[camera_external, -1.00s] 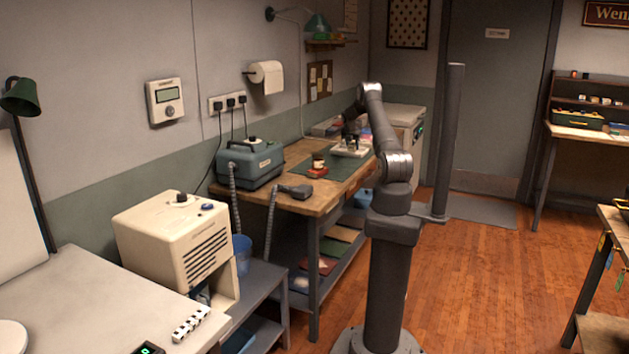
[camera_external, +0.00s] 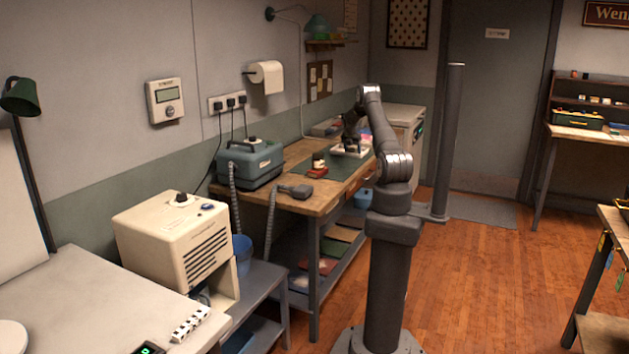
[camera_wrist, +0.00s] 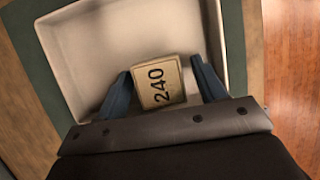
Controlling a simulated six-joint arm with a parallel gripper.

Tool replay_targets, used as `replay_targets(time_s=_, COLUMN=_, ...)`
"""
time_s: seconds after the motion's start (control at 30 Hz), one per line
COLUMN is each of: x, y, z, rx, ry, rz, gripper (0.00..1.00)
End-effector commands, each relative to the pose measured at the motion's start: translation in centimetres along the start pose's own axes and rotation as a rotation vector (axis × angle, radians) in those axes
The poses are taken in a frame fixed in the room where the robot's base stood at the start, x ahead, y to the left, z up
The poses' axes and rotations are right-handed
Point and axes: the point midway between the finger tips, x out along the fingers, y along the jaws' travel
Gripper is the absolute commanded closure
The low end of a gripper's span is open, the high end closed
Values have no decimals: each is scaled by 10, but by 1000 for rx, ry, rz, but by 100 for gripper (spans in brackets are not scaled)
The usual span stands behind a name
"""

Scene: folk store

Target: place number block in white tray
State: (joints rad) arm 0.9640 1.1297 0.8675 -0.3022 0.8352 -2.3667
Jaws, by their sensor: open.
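The number block (camera_wrist: 158,83) is a small tan block marked "240". In the wrist view it lies inside the white tray (camera_wrist: 85,45), near the tray's near side. My gripper (camera_wrist: 163,90) is open, with one dark blue finger on each side of the block. Small gaps seem to show between the fingers and the block, though contact is hard to judge. In the external view my gripper (camera_external: 352,146) is low over the white tray (camera_external: 338,152) at the far end of the workbench; the block cannot be made out there.
The tray stands on a green mat (camera_external: 330,173) on the wooden workbench. A red-based object (camera_external: 317,170), a grey handheld tool (camera_external: 296,191) and a teal machine (camera_external: 250,162) stand nearer on the bench. The bench's right edge runs close by the tray.

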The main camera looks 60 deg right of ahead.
Motion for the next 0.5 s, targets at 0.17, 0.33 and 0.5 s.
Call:
replay_targets(time_s=0.17, x=-24, y=1, z=1, rx=0, ry=-3, rz=2, gripper=36)
replay_targets(time_s=0.33, x=-58, y=0, z=1, rx=1, ry=-3, rz=2, gripper=36)
replay_targets(time_s=0.5, x=-91, y=0, z=1, rx=0, ry=-3, rz=2, gripper=36)
